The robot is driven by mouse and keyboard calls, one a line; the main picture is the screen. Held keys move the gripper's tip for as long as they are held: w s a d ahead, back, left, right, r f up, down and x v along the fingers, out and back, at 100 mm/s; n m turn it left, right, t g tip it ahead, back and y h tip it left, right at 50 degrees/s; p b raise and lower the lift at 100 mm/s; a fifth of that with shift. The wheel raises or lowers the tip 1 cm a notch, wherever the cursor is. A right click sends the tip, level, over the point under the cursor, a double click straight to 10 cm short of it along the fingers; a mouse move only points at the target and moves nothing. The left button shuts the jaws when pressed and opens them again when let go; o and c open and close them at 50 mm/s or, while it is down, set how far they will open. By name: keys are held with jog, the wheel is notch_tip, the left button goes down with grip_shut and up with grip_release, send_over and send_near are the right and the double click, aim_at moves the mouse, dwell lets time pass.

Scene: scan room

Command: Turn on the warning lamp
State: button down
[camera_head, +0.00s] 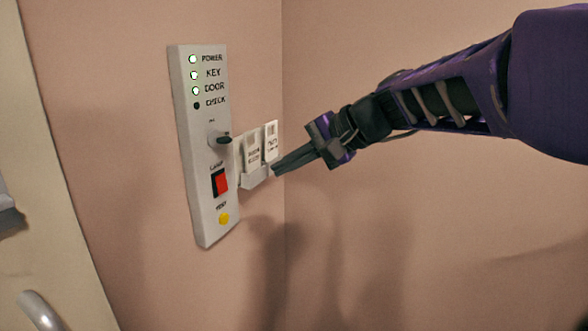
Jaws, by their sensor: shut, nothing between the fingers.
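A white control panel (209,150) is mounted on the pink wall at the left of the picture. Its POWER, KEY and DOOR lights glow, and the CHECK light (197,105) is dark. Below them are a dark key switch (222,140), a red rocker switch (220,182) whose label looks like LAMP, and a yellow button (223,218) at the bottom. I cannot tell which way the rocker is set. No warning lamp itself is in view. My gripper (275,170) is shut and empty, to the right of the panel, its fingertips pointing left near the card holder.
A small white holder (256,179) with two labelled tags or cards sits on the wall just right of the panel, close to my fingertips. A pale door (45,200) with a metal handle (38,310) is at the left. The right wall is bare.

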jog(key=shift+r, duration=0.1)
send_near(223, 190)
notch_tip(223, 190, down, 3)
jog(key=a, duration=0.1)
jog(key=shift+w+a, duration=0.4)
jog(key=shift+a, duration=0.2)
jog(key=shift+w+a, duration=0.35)
jog(key=shift+a, duration=0.3)
jog(key=shift+w+a, duration=0.3)
jog(key=shift+a, duration=0.3)
jog(key=shift+f+b, duration=0.2)
jog(key=shift+b, duration=0.1)
jog(key=shift+w+a+f+b, duration=0.1)
jog(key=shift+a+f+b, duration=0.1)
jog(key=shift+b, duration=0.1)
jog(key=shift+f+b, duration=0.2)
jog(key=shift+b, duration=0.2)
jog(key=shift+r+p, duration=0.25)
jog(key=shift+p, duration=0.05)
jog(key=shift+f, duration=0.1)
